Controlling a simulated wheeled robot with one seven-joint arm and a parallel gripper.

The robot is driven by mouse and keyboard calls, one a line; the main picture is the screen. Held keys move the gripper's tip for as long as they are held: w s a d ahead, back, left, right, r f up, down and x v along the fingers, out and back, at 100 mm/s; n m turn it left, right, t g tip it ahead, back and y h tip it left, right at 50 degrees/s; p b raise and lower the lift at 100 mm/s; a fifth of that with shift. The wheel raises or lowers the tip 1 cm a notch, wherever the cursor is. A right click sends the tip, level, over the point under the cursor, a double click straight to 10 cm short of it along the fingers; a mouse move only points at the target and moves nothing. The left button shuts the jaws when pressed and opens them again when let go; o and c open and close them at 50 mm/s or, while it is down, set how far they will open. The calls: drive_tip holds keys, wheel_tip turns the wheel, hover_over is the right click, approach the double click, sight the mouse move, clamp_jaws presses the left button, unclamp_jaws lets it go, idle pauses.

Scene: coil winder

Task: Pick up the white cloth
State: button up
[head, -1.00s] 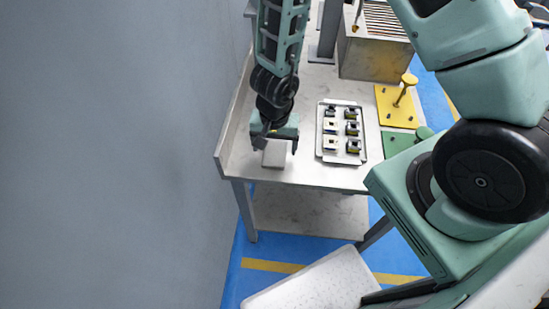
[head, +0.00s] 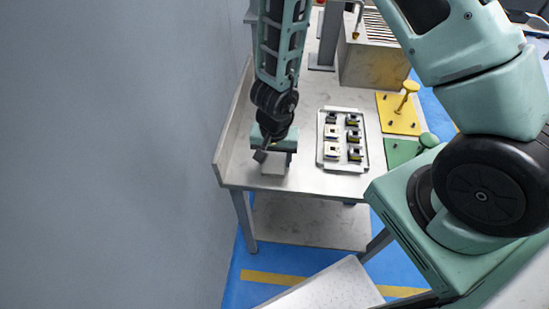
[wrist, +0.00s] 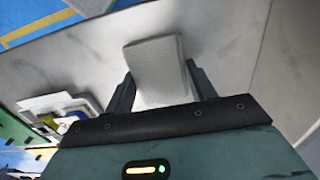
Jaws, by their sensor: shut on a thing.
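The white cloth (wrist: 158,68) looks like a folded pale grey-white pad and sits between the fingers of my gripper (wrist: 162,92) in the wrist view. The fingers are shut on it, one on each side. In the head view the cloth (head: 274,163) shows just below my gripper (head: 272,153), near the left front corner of the metal table (head: 310,183). Part of the cloth is hidden by the gripper. I cannot tell from these views whether it still touches the tabletop.
A metal tray (head: 321,160) with several small coil parts lies to the right of my gripper. Beyond it are a yellow plate (head: 397,122), a green plate (head: 400,153) and a metal box (head: 372,66). A raised edge and the grey wall (head: 110,150) bound the left side.

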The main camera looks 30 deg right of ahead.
sight(275, 160)
wheel_tip(275, 160, up, 18)
drive_tip(key=p, duration=1.4)
